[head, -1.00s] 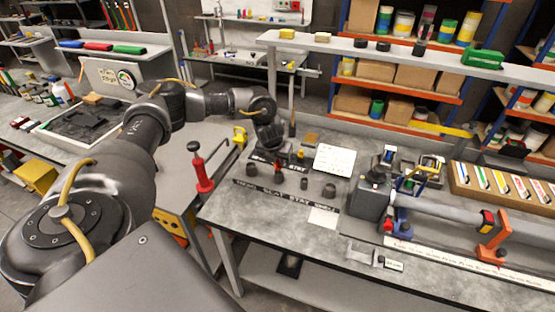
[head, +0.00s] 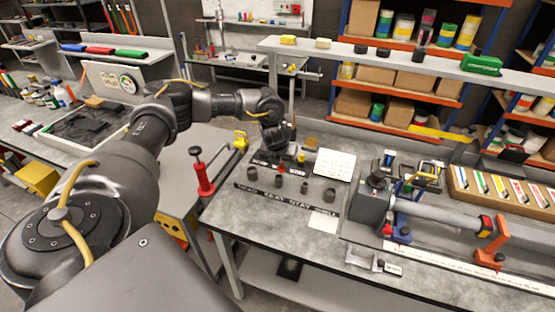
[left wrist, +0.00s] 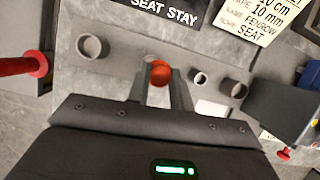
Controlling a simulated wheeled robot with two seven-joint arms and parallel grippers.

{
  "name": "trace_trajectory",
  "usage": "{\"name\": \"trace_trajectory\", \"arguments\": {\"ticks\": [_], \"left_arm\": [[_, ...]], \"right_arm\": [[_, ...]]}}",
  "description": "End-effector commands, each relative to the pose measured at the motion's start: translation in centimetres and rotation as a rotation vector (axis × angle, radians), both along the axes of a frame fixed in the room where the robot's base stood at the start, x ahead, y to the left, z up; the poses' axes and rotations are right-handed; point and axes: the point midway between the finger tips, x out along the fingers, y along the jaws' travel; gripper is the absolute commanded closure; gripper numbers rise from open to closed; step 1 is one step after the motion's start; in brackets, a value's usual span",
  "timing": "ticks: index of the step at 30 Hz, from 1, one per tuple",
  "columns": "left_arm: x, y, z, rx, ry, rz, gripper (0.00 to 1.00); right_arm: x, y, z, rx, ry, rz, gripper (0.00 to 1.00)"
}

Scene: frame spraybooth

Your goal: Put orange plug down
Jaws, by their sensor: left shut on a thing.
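The orange plug (left wrist: 160,72) sits between the two fingers of my left gripper (left wrist: 161,90) in the left wrist view, and the fingers are shut on it. In the head view my left gripper (head: 279,148) is over the back left of the grey workbench (head: 270,225), with a small orange-red spot, likely the plug, just below it. Dark hollow cylinders stand on the bench around it: a larger one (left wrist: 92,46) to the left and smaller ones (left wrist: 199,78) to the right. I cannot tell whether the plug touches the bench. My right gripper is not in view.
A white printed card (head: 334,164) stands behind the cylinders. A dark lettered strip (head: 290,205) lies in front of them. A red-handled clamp (head: 201,172) stands to the left, and a grey tube (head: 440,213) in a fixture to the right. The front of the bench is mostly clear.

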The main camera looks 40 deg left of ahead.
Motion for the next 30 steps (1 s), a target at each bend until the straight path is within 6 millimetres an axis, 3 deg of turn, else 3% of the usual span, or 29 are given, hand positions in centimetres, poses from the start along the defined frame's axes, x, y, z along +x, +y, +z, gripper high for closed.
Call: {"name": "trace_trajectory", "arguments": {"ticks": [5,14,24,30], "left_arm": [[0.1,-4.4,-0.6,0.004,-0.002,0.202,1.0],[-1.6,-11.6,-0.6,0.01,-0.008,0.783,1.0],[-6.5,-18.7,0.3,0.001,-0.001,1.816,1.0],[-9.6,-20.8,1.7,0.0,0.011,2.347,1.0]], "right_arm": [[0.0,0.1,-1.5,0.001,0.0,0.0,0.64],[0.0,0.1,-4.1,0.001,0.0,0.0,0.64],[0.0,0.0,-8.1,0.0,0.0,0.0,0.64],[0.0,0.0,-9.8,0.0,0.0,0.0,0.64]]}}
